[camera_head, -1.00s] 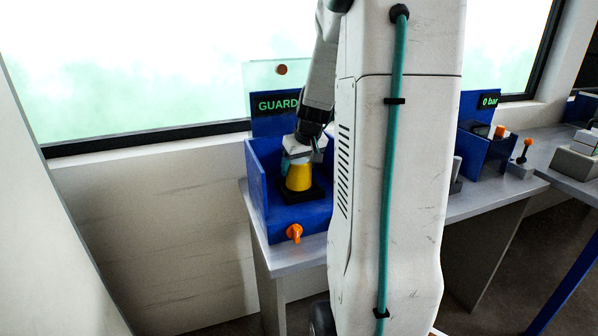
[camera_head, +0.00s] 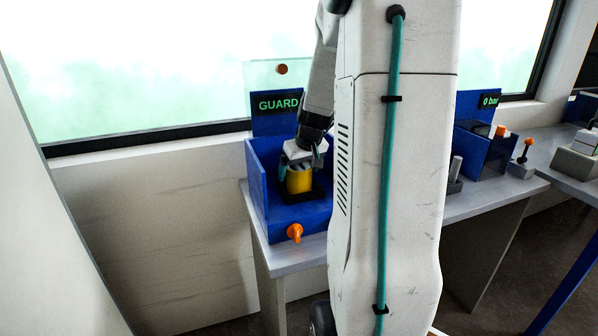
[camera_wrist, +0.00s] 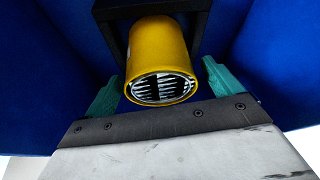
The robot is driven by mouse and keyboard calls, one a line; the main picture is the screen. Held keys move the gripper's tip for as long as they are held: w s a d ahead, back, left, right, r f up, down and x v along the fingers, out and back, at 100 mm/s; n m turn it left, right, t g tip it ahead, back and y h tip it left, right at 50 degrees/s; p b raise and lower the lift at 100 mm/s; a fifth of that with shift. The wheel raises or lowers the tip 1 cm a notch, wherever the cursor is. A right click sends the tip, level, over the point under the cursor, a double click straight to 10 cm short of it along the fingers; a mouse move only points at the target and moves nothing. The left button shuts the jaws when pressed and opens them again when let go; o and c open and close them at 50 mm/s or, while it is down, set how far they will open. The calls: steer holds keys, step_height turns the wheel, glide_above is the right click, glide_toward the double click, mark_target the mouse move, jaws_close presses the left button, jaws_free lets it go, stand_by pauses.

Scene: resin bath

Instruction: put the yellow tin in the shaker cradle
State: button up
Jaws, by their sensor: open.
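The yellow tin (camera_head: 299,180) stands in the black square cradle (camera_head: 318,190) inside the blue shaker box (camera_head: 288,217). In the wrist view the tin (camera_wrist: 157,48) shows its round end with a dark, ribbed top, and the black cradle frame (camera_wrist: 110,28) is around its far end. My gripper (camera_head: 301,165) is just above the tin in the head view. In the wrist view my gripper (camera_wrist: 160,92) is open, with a teal finger on each side of the tin and a gap visible on both sides.
A clear guard panel (camera_head: 262,72) is raised above the box, behind a "GUARD" display (camera_head: 279,104). An orange knob (camera_head: 294,232) is on the box front. Another blue station (camera_head: 484,150) stands to the right on the bench (camera_head: 490,198). The box walls enclose my gripper closely.

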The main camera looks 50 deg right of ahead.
steer(key=v, duration=1.1)
steer(key=s+a+r+n+y, duration=0.2)
steer(key=a, duration=1.6)
steer(key=s+a+f+n+g, duration=0.2)
steer(key=s+a+f, duration=0.1)
steer(key=s+a, duration=1)
steer(key=shift+s+a+g, duration=0.35)
steer(key=shift+a+g, duration=0.05)
steer(key=shift+a, duration=0.6)
